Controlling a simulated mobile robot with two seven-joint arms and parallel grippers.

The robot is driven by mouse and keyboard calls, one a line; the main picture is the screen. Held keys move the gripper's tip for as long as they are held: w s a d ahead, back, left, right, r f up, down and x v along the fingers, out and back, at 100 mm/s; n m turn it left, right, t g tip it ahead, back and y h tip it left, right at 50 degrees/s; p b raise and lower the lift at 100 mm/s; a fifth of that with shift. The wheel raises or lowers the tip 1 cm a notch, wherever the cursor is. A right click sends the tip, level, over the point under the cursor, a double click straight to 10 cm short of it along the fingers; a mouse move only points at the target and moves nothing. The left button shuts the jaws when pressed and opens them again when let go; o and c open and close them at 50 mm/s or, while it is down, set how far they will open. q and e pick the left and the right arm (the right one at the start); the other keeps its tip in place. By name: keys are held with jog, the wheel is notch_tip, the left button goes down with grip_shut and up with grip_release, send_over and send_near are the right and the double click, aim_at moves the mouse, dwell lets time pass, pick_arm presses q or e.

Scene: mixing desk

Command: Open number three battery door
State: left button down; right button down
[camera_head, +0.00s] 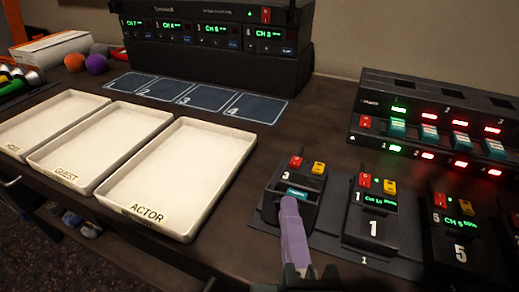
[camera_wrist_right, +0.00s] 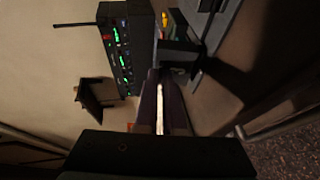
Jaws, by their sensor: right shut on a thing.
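The number three pack (camera_head: 283,183) is a dark unit with a red and a yellow button on top and a small 3. A teal strip, like the teal blocks in the charger, shows on its front above my fingertips. My right gripper (camera_head: 289,201) has purple-grey fingers and comes from the bottom, shut at the lower front of this pack, where the battery door is. The fingers hide most of the door, so how far it stands open cannot be told. In the right wrist view the fingers (camera_wrist_right: 162,74) are close together against a dark part. My left gripper is out of view.
Packs 1 (camera_head: 373,224) and 5 (camera_head: 461,250) stand close to the right. A charger (camera_head: 437,125) with teal blocks is behind them. Three white trays (camera_head: 205,150) lie left, a numbered mat (camera_head: 204,97) and receiver rack (camera_head: 215,60) behind.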

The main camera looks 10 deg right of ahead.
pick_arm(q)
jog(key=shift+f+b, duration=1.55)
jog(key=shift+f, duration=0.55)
pick_arm(e)
jog(key=shift+s+a+f+n+t, duration=0.2)
jog(key=shift+s+f+n+t, duration=0.15)
jog(key=shift+f+t, duration=0.3)
jog(key=shift+r+h, duration=0.15)
jog(key=shift+h, duration=0.15)
jog(key=c, duration=1)
grip_release()
jog(key=shift+r, duration=0.1)
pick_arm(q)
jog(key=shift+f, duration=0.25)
pick_arm(e)
jog(key=v, duration=1)
